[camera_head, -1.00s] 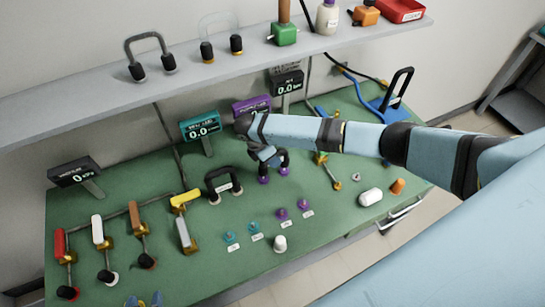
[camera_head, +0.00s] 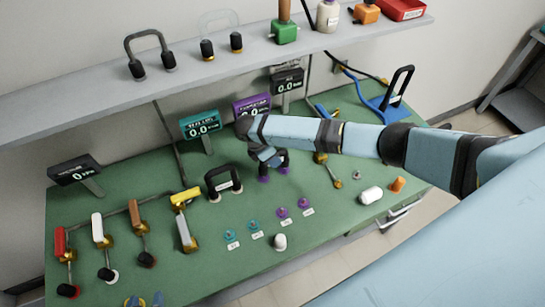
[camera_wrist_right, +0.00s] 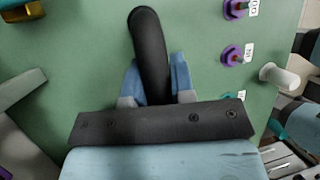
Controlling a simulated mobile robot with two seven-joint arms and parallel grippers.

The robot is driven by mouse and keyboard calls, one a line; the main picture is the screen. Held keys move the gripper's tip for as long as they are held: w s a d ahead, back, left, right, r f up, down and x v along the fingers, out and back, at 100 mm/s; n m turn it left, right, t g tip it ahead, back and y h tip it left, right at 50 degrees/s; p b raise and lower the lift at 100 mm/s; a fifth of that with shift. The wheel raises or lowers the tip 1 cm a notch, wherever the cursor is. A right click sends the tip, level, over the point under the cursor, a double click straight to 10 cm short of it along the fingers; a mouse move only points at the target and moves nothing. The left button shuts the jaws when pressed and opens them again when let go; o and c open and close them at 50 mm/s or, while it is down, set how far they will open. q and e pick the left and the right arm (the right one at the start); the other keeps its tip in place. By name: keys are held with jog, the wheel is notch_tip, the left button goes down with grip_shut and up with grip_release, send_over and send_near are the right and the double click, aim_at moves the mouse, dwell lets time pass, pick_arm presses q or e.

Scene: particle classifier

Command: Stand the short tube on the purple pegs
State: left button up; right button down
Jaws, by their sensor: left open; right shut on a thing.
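My right gripper (camera_head: 266,157) is shut on a short dark tube (camera_wrist_right: 150,50), held between its blue fingers. In the head view the dark legs of this tube (camera_head: 283,157) show under the gripper, each above a purple foot or peg (camera_head: 263,179). The wrist hides much of the tube, and I cannot tell whether its ends are fully seated. Two small labelled purple pegs (camera_head: 282,213) stand nearer the front edge; one also shows in the wrist view (camera_wrist_right: 232,55). My left gripper (camera_head: 146,301) is open and empty at the bottom edge, mostly out of frame.
A black U-shaped tube (camera_head: 222,182) stands left of my right gripper. Teal pegs (camera_head: 254,227), a white knob (camera_head: 280,242) and a white cylinder (camera_head: 371,195) stand toward the front. Coloured-handled valves (camera_head: 98,230) fill the left. A shelf (camera_head: 240,60) runs above the green bench.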

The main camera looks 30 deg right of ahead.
pick_arm(q)
jog(key=shift+w+f, duration=0.1)
jog(key=shift+w, duration=0.1)
pick_arm(e)
jog(key=shift+f, duration=0.5)
pick_arm(q)
jog(key=shift+s+f+b, duration=0.25)
jog(key=shift+f+b, duration=0.2)
jog(key=shift+b, duration=0.1)
pick_arm(e)
jog(key=shift+f, duration=0.7)
jog(key=c, duration=0.9)
grip_release()
jog(key=shift+r, duration=0.1)
pick_arm(q)
jog(key=shift+w+d+f+b, duration=0.1)
jog(key=shift+w+f+b, duration=0.05)
jog(key=shift+f+b, duration=0.7)
pick_arm(e)
jog(key=shift+v, duration=6.85)
